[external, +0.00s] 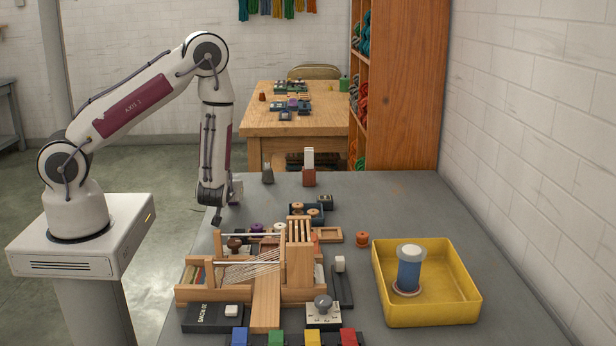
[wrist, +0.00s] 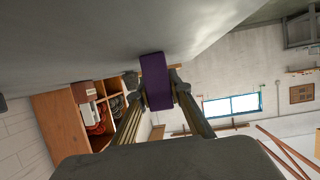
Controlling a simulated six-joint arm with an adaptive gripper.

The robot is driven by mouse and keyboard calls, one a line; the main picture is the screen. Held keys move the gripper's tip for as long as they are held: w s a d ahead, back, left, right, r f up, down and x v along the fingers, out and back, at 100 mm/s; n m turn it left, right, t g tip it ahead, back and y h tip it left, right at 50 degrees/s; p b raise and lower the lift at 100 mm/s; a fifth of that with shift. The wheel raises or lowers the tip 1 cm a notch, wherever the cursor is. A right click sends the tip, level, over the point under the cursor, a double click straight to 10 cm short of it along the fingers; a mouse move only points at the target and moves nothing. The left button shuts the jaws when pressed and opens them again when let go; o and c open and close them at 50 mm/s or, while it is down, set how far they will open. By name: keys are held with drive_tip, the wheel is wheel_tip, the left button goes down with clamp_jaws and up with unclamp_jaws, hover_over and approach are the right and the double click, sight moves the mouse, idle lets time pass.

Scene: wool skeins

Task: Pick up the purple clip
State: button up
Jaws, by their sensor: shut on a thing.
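The purple clip (wrist: 157,88) is a dark purple block between the two fingers of my gripper (wrist: 152,80) in the wrist view. The fingers are shut on it from both sides, and its far end sticks out past the fingertips close to a grey surface. In the external view my gripper (external: 217,207) hangs low at the left rear edge of the grey table. The clip is small and mostly hidden by the gripper there, and I cannot tell whether it touches the table.
A wooden loom (external: 262,270) with threads stands on the grey table (external: 420,205), in front of my gripper. A yellow tray (external: 455,315) holding a blue spool (external: 408,272) is at the right. Small blocks stand at the back, and the table's right rear is clear.

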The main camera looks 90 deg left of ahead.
drive_tip(key=shift+r, duration=0.15)
drive_tip(key=shift+r, duration=4.85)
